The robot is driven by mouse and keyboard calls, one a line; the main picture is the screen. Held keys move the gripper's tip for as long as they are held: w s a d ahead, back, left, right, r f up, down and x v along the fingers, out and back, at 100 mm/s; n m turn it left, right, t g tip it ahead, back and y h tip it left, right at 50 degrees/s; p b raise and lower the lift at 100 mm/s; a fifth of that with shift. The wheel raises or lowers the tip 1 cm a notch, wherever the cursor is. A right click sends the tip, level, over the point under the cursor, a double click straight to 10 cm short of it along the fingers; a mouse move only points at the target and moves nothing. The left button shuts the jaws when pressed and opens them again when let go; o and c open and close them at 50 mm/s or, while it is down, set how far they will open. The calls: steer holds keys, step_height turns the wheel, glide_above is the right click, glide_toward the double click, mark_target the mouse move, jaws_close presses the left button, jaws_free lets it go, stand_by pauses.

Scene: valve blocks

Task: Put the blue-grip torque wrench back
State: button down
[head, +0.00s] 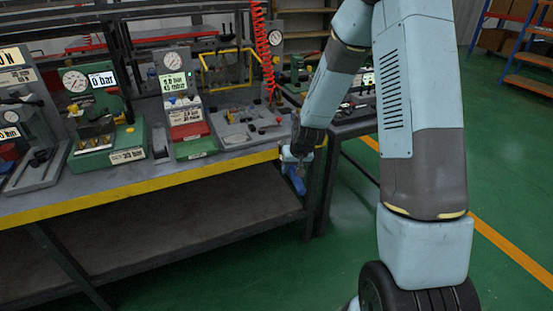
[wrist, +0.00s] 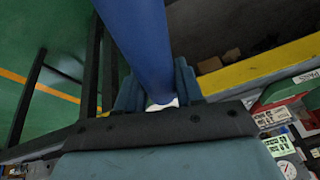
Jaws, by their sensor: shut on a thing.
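My gripper (wrist: 157,92) is shut on the blue grip of the torque wrench (wrist: 140,40), which runs up out of the wrist view between the two fingers. In the head view my gripper (head: 291,157) is at the right end of the front bench, by its yellow edge. The blue grip (head: 295,180) hangs below it, tilted, in front of the bench edge. The wrench's head and far end are hidden or out of view.
The bench (head: 140,187) has a yellow front edge and carries several gauge stations. A grey tray (head: 235,138) with small tools lies on it, left of my gripper. A coiled red hose (head: 264,50) hangs behind. Green floor (head: 340,250) is clear at right.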

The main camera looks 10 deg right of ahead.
steer(key=d+f, duration=0.8)
steer(key=shift+w+d+f, duration=0.3)
steer(key=shift+f, duration=0.1)
